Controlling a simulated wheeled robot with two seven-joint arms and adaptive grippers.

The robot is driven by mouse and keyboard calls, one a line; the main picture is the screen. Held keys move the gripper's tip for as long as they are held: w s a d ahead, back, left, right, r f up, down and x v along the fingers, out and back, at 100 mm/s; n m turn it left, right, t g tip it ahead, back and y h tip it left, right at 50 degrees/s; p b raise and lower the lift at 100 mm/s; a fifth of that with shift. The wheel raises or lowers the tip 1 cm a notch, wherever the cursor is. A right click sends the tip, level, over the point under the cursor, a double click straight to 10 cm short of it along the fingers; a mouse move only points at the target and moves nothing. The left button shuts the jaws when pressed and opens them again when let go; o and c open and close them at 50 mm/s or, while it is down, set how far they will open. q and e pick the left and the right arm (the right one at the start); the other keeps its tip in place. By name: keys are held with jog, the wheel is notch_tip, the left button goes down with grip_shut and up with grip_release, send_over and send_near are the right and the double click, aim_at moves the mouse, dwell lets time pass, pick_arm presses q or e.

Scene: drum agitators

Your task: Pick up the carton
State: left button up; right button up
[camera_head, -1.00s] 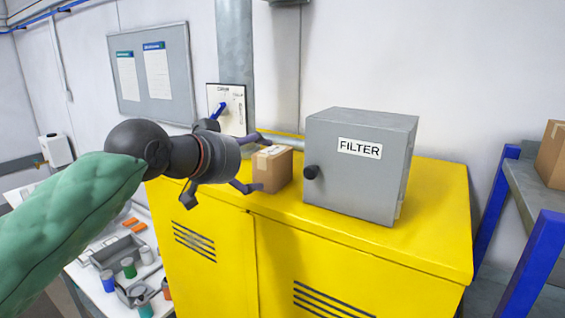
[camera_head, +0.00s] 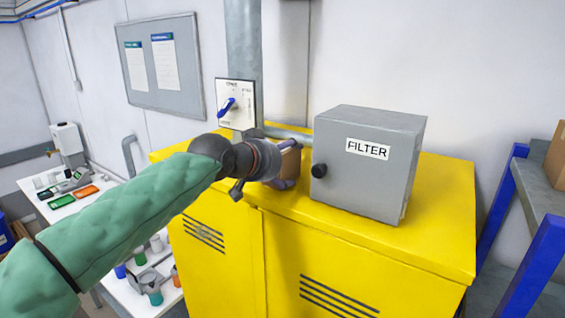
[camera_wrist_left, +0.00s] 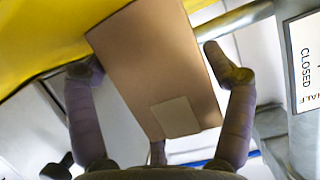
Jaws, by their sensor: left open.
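The brown carton (camera_head: 290,158) stands on top of the yellow cabinet (camera_head: 440,235), just left of the grey FILTER box. In the head view my left gripper (camera_head: 288,172) is in front of it and hides most of it. In the left wrist view the carton (camera_wrist_left: 155,65) lies between the two spread fingers of the left gripper (camera_wrist_left: 155,85), with a paler patch on its near face. The gripper is open. A gap shows between the carton and the left finger; the right finger is close to its side. My right gripper is not in view.
The grey FILTER box (camera_head: 370,165) with a black knob stands close right of the carton. A pipe and a switch panel (camera_head: 236,103) with a blue handle are behind. A blue-framed shelf (camera_head: 535,190) is at right, a cluttered white table (camera_head: 75,195) at left.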

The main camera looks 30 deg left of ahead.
pick_arm(q)
jog(key=shift+s, duration=0.15)
jog(key=shift+s+r, duration=0.1)
jog(key=shift+s, duration=0.05)
jog(key=shift+c, duration=1.2)
jog(key=c, duration=0.7)
notch_tip(320, 180, up, 10)
